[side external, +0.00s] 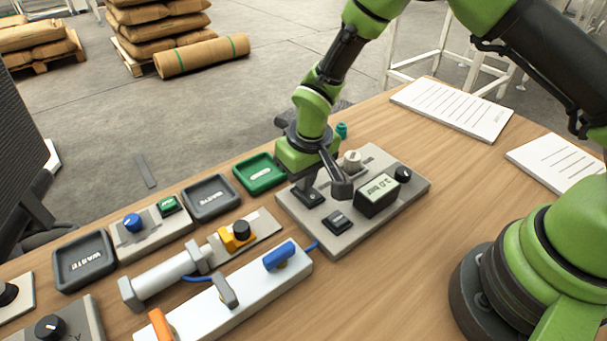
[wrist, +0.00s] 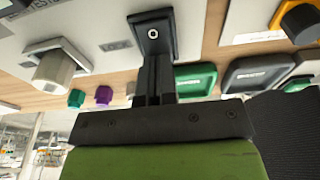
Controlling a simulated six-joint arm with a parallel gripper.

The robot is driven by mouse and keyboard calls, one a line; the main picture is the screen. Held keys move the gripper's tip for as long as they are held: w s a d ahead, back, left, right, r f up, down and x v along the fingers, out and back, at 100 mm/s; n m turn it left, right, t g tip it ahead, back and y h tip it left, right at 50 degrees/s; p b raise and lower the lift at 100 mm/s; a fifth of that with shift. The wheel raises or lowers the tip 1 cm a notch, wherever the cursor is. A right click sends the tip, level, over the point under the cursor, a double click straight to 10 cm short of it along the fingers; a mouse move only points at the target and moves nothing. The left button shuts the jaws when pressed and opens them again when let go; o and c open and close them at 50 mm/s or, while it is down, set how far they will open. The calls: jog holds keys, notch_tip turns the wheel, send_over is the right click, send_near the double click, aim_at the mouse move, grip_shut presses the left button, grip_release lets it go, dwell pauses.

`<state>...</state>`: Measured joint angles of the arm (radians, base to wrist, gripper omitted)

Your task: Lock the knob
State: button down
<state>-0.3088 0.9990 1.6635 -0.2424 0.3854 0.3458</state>
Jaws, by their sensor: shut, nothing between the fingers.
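The grey panel (side external: 300,218) holds a cream knob (side external: 352,160), a black knob (side external: 403,175), a tilted display (side external: 377,195) and a black square switch (side external: 338,222). Which knob the task means is not shown.
A white strip with a blue rocker (side external: 282,256) and a grey cylinder (side external: 160,279) lie in front-left. Papers (side external: 452,108) lie behind right. Wood right of the panel is clear.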

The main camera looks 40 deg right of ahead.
aim_at(316, 200)
jog(key=shift+f, duration=0.1)
jog(key=shift+w+f, duration=0.15)
jog(key=shift+f, duration=0.2)
dwell(0.3)
jog(key=shift+s+r, duration=0.25)
jog(key=shift+s, duration=0.6)
jog(key=shift+w+r, duration=0.1)
jog(key=shift+r, duration=0.15)
notch_tip(316, 200, up, 14)
jog(key=s, duration=0.2)
jog(key=shift+s+f, duration=0.15)
jog(key=shift+f, duration=0.1)
